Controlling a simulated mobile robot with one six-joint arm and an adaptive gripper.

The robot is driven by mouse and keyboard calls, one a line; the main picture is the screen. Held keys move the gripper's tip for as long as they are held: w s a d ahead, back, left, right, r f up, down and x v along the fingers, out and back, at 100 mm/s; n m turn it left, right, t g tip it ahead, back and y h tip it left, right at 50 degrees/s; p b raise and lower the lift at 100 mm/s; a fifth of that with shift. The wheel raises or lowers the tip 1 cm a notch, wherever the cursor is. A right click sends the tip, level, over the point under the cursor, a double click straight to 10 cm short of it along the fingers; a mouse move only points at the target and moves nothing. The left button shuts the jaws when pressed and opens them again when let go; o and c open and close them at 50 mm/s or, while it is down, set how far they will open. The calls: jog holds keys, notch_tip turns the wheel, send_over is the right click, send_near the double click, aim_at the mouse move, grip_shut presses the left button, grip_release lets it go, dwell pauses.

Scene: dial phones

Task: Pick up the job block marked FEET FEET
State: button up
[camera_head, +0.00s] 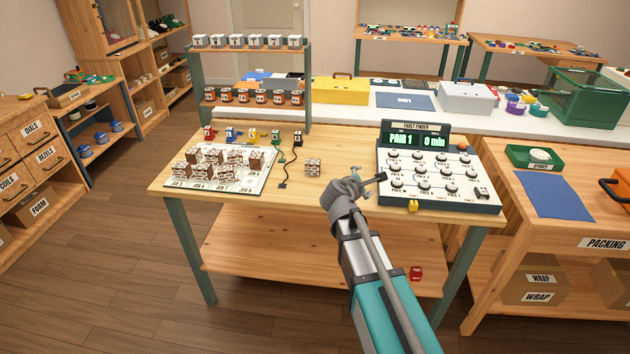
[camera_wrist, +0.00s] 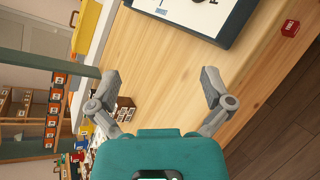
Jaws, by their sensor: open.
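Several job blocks, white and brown with small print, stand on a white job board (camera_head: 259,181) at the left of the table. The print is too small to tell which block reads FEET FEET. My gripper (camera_head: 368,183) is above the table between the lone block and the fault finder panel. In the wrist view my gripper (camera_wrist: 160,80) is open, with only bare wood between its fingers.
The fault finder panel (camera_head: 429,206) reads PAIR 1 and 0 min on the table's right. A rack (camera_head: 307,90) with rows of cups and boxes stands at the back. A black cable (camera_head: 285,180) lies by the board. A red block (camera_head: 416,273) is on the lower shelf.

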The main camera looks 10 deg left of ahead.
aim_at(312, 166)
jog(key=w+a+f+n+t+b, duration=0.1)
jog(key=a+n+b, duration=0.1)
jog(key=w+a+f+n+t+y+b, duration=0.1)
jog(key=a+n+b, duration=0.1)
jog(key=a, duration=0.1)
jog(key=w+a+f+n+t+y+b, duration=0.1)
jog(key=a+f+n+b, duration=0.1)
jog(key=a+n, duration=0.1)
jog(key=shift+w+a+f, duration=0.1)
jog(key=shift+a, duration=0.05)
jog(key=a+f+n+y+b, duration=0.1)
jog(key=a+n+b, duration=0.1)
jog(key=a+f+n+t+y+b, duration=0.1)
jog(key=a+n+b, duration=0.1)
jog(key=a, duration=0.1)
jog(key=w+a+n+t+y+b, duration=0.1)
jog(key=a+n, duration=0.2)
jog(key=shift+a+f+b, duration=0.15)
jog(key=shift+f+b, duration=0.25)
jog(key=shift+a+n+y, duration=0.3)
jog(key=shift+a+n, duration=0.15)
jog(key=shift+n, duration=0.05)
jog(key=shift+w, duration=0.2)
jog(key=shift+w+d, duration=0.1)
jog(key=shift+w, duration=4.1)
jog(key=shift+w+d+r, duration=0.1)
jog(key=shift+w, duration=2.5)
